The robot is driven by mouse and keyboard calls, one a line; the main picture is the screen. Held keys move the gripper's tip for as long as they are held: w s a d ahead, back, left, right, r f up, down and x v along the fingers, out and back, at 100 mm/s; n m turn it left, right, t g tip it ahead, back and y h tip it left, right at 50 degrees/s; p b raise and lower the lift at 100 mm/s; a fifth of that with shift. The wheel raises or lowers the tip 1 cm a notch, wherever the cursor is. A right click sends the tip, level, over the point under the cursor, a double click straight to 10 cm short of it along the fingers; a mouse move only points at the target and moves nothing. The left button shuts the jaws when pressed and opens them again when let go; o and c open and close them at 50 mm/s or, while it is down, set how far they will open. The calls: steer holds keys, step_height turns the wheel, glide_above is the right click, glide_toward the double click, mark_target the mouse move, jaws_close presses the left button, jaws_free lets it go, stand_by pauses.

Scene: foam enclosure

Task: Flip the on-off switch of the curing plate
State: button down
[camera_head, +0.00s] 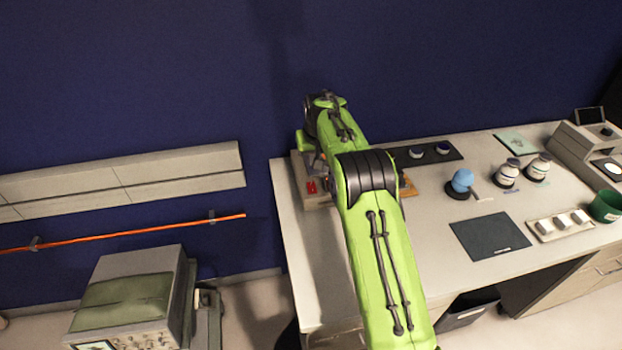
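A pale box-shaped device with a red switch (311,187) stands at the left back end of the table; it seems to be the curing plate (299,170). My green arm crosses in front of it and hides most of its right side. A dark grey part beside the arm's far end, seemingly my gripper (319,168), is just above and right of the red switch. Its fingertips are hidden, so I cannot tell whether they touch the switch or are open or shut.
An orange-brown piece (409,187) shows right of my arm. Further right are a dark strip (402,157) with small jars, a blue ball (463,180), white jars (507,173), a dark mat (488,236), a tray (546,232) and a green bowl (606,206). The table's left front is clear.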

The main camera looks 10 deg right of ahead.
mark_target(310, 184)
steer(key=x, duration=0.7)
steer(key=s+p+x, duration=0.1)
steer(key=x, duration=0.3)
steer(key=shift+w+f, duration=0.15)
steer(key=shift+f, duration=0.3)
